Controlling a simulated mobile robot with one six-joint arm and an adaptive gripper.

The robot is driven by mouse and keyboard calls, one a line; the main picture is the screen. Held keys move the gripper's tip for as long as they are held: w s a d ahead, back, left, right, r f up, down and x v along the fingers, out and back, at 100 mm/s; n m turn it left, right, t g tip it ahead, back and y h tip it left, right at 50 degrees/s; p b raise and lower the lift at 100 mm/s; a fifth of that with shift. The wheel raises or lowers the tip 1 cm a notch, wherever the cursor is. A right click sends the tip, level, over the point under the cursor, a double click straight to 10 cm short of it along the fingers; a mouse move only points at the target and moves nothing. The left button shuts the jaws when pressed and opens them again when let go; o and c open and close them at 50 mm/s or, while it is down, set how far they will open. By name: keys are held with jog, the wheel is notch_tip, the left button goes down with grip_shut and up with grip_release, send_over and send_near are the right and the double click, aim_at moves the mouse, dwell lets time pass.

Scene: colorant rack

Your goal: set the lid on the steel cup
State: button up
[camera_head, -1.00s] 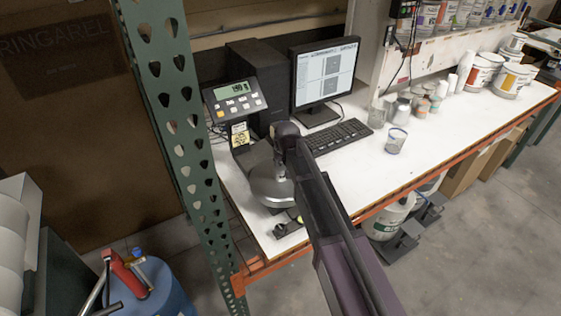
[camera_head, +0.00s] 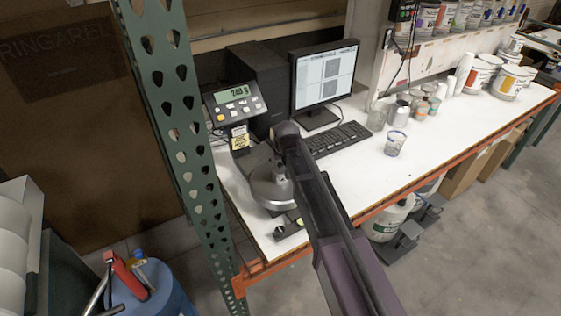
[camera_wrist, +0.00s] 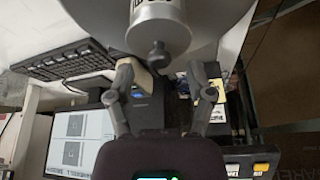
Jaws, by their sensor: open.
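In the wrist view a silver steel cup (camera_wrist: 158,12) with dark lettering stands at the top of the picture. A lid (camera_wrist: 158,36) with a round knob (camera_wrist: 158,56) appears to sit on the cup's end facing me; I cannot tell if it is fully seated. My gripper (camera_wrist: 163,82) is open, its two fingers apart on either side of and short of the knob, with nothing between them. In the head view my arm partly hides the cup, which stands on the round scale pan (camera_head: 268,194).
A scale display (camera_head: 236,96) stands behind the pan. A monitor (camera_head: 325,75) and keyboard (camera_head: 337,139) are to the right, with a glass jar (camera_head: 395,144) and several cups beyond. A green perforated rack post (camera_head: 178,130) rises close on the left.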

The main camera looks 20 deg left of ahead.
notch_tip(320, 180, up, 10)
jog(key=p, duration=0.9)
jog(key=shift+f, duration=0.25)
jog(key=shift+f, duration=0.1)
dwell(0.6)
jog(key=s+d+f+m+h+b, duration=0.1)
jog(key=d+f+b, duration=0.2)
jog(key=d, duration=0.5)
jog(key=s+d+f+m+g+b, duration=0.1)
jog(key=d+f+b, duration=0.2)
jog(key=d, duration=0.5)
jog(key=s+d+f+m+h+b, duration=0.1)
jog(key=s+d+f+b, duration=0.15)
jog(key=d, duration=0.45)
jog(key=s+d+f+m+g+b, duration=0.1)
jog(key=s+d+f+b, duration=0.2)
jog(key=d, duration=0.4)
jog(key=s+d+f+m+g+b, duration=0.1)
jog(key=s+d+f+b, duration=0.1)
jog(key=d, duration=0.5)
jog(key=s+d+f+m+b, duration=0.2)
jog(key=s+d+f+b, duration=0.1)
jog(key=s+d, duration=0.3)
jog(key=shift+s+d+f+g+h+b, duration=0.3)
jog(key=shift+s+d+f+g, duration=0.15)
jog(key=shift+f, duration=0.45)
jog(key=shift+w, duration=0.15)
